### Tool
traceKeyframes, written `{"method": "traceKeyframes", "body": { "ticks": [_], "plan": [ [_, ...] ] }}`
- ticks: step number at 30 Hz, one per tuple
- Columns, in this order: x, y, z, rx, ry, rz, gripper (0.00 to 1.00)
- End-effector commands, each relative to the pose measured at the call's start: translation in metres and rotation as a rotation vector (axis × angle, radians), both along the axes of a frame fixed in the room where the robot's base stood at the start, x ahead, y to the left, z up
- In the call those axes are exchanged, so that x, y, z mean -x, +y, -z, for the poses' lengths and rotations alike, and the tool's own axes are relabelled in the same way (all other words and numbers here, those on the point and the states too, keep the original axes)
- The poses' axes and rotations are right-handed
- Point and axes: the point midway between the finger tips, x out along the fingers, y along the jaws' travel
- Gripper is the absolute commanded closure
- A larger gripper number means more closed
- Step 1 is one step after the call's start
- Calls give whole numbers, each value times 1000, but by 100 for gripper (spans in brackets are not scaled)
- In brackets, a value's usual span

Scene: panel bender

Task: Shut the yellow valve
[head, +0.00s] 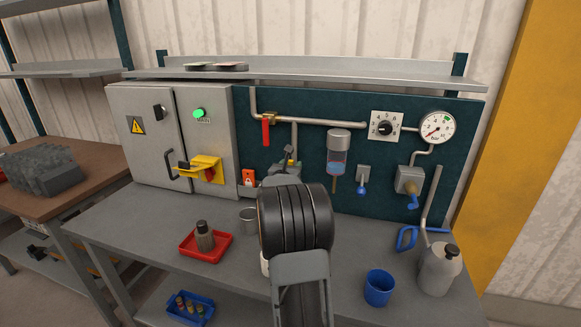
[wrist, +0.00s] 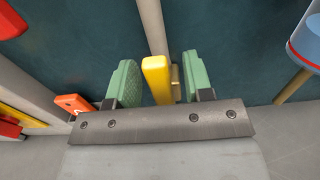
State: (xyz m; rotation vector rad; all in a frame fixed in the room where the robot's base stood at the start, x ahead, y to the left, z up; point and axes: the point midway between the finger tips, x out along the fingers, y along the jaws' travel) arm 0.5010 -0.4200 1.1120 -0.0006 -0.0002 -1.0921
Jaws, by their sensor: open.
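The yellow valve's lever (wrist: 157,80) stands between my gripper's two green fingers in the wrist view. It appears in line with the grey pipe (wrist: 153,25) above it, and part of a brass body shows beside it. In the head view my gripper (head: 288,160) is at the lower end of the pipe, and my arm hides most of the valve; a little yellow shows there.
A red-handled valve (head: 266,131) hangs at upper left of the pipe. A filter bowl (head: 338,155) and a blue-handled valve (head: 362,182) are to the right. An orange-red tag (head: 249,178) is close on the left. A cup (head: 248,220) stands below.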

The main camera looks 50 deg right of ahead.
Motion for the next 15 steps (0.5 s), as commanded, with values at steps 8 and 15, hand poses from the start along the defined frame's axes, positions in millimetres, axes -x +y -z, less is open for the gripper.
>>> {"method": "traceKeyframes", "body": {
  "ticks": [8,15],
  "plan": [
    [0,0,0,0,0,0,54],
    [0,0,0,0,-1,0,77]
  ]
}}
